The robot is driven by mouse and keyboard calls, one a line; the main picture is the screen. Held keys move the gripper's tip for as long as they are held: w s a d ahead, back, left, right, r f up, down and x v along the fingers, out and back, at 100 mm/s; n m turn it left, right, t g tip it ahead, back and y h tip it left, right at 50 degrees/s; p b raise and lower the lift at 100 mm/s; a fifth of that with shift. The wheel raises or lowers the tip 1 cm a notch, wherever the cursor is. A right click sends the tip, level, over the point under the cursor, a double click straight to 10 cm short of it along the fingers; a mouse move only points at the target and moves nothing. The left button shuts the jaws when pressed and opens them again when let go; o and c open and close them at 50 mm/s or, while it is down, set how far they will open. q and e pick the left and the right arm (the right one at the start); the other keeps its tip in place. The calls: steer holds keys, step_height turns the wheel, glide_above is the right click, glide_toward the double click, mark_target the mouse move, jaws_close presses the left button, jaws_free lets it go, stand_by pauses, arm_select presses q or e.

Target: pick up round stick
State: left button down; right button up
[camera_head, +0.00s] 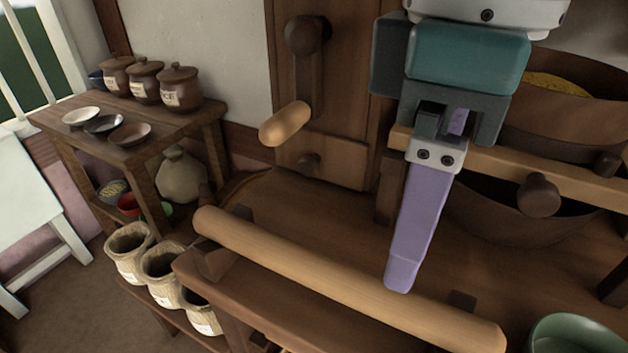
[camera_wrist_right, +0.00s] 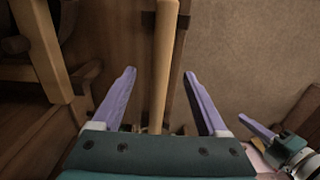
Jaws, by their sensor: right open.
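The round stick (camera_head: 345,278) is a long, light wooden rod. It lies across the front of a dark wooden bench, slanting down to the right in the head view. In the right wrist view the stick (camera_wrist_right: 164,60) runs upright in the picture, between the two purple fingers. My right gripper (camera_head: 402,280) points down over the bench, its near fingertip overlapping the stick's far edge. Its fingers (camera_wrist_right: 159,73) are spread and empty, and whether they reach the stick's height is unclear. Part of my left gripper (camera_wrist_right: 262,130) shows at lower right in the wrist view.
A wooden machine with a knobbed crank (camera_head: 308,37) stands behind the bench (camera_head: 230,290). Round wooden bowls (camera_head: 560,115) are at right, a green bowl (camera_head: 575,338) at lower right. Sacks (camera_head: 130,250) and a shelf (camera_head: 60,115) with jars stand at left.

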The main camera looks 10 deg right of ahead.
mark_target(445, 326)
step_height(445, 326, down, 3)
steer(key=shift+s+a+f+b, duration=0.1)
steer(key=shift+s+a+b, duration=0.05)
steer(key=shift+b, duration=0.3)
steer(key=f+b, duration=0.1)
steer(key=f, duration=0.1)
steer(key=f+b, duration=0.1)
steer(key=f, duration=0.2)
steer(key=shift+a+f+b, duration=0.2)
steer(key=shift+f+b, duration=0.05)
steer(key=shift+b, duration=0.05)
steer(key=shift+c, duration=0.6)
jaws_close()
steer(key=shift+r, duration=0.1)
